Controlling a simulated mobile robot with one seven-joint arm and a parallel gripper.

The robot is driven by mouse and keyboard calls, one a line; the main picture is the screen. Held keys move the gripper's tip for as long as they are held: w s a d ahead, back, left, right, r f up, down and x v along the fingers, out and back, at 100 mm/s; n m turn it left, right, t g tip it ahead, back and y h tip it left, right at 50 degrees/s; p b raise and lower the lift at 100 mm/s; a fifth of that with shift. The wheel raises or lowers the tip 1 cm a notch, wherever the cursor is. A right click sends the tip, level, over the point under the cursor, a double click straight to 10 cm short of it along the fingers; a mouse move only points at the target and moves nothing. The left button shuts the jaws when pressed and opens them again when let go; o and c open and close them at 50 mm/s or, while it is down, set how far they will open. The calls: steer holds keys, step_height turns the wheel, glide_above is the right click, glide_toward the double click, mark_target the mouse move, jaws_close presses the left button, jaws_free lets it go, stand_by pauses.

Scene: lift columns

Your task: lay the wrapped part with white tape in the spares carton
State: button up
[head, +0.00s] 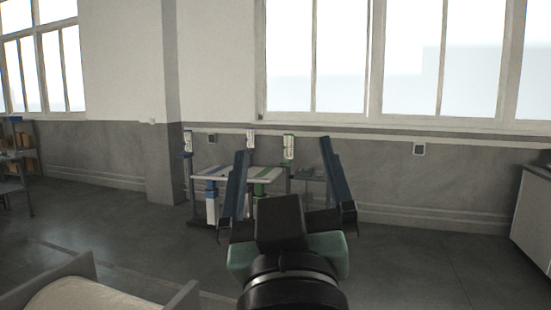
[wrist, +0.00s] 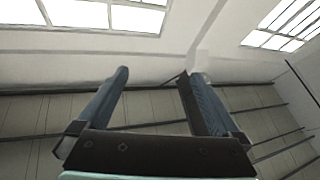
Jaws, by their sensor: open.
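My gripper (head: 284,149) is open, its two blue fingers spread wide and pointing forward and up. In the wrist view my gripper (wrist: 158,74) is also open, with nothing between the fingers. I cannot make out a wrapped part with white tape or a spares carton in either view. A light-topped table (head: 240,174) with blue and green stripes stands far ahead, partly hidden behind the left finger.
Lift columns with blue and green parts, such as a white and blue one (head: 212,207), stand at the table. Shelving (head: 20,165) is far left. A grey-walled piece with a beige surface (head: 90,296) is near left. A cabinet (head: 533,210) stands right. Open floor (head: 420,265) lies between.

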steer(key=s+r+m+t, duration=0.2)
steer(key=s+r+t, duration=0.2)
steer(key=s+r, duration=0.4)
steer(key=shift+s+a, duration=0.4)
steer(key=shift+s, duration=0.3)
